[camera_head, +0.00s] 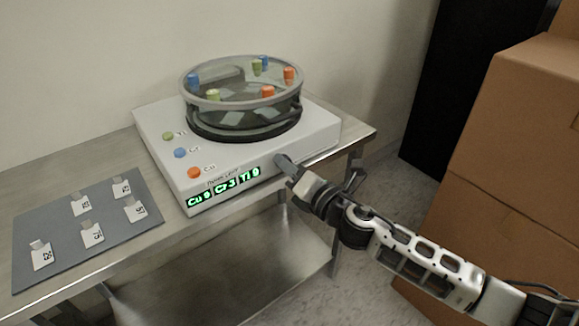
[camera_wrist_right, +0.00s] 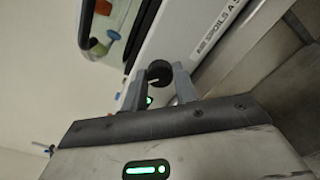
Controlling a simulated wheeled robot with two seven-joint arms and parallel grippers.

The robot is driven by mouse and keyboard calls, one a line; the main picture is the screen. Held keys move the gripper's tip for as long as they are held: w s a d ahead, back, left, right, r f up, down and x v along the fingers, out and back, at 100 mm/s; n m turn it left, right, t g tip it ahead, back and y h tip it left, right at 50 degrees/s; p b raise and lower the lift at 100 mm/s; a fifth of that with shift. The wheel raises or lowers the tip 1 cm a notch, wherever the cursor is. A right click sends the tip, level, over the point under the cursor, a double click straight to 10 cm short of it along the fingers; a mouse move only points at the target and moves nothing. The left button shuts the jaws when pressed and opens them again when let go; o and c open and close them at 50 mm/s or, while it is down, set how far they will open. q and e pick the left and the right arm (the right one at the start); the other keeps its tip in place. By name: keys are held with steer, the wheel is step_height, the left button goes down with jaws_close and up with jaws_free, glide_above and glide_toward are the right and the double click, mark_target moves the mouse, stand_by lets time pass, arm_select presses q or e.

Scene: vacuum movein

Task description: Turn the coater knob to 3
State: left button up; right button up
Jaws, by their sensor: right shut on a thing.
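The coater (camera_head: 240,165) is a white box with a round glass chamber (camera_head: 243,97) on top, standing on the metal table. Its front display (camera_head: 224,186) glows green and seems to read Cu 9, Cr 3, Ti 9; the digits are small. My right gripper (camera_head: 284,164) is at the right part of the coater's front face. In the right wrist view, the black round knob (camera_wrist_right: 159,72) with a light pointer line sits between the fingertips of my gripper, which is shut on it. The knob's scale cannot be read. My left gripper is not in view.
A grey mat (camera_head: 70,252) with several small labelled pieces lies left of the coater. Green, blue and orange buttons (camera_head: 180,153) are on the coater's top. Stacked cardboard boxes (camera_head: 515,150) stand at the right, near my right arm.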

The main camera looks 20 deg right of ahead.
steer(key=m+p, duration=0.1)
steer(key=m, duration=0.5)
stand_by(0.5)
steer(key=o, duration=1)
steer(key=shift+c, duration=0.2)
steer(key=shift+s, duration=0.1)
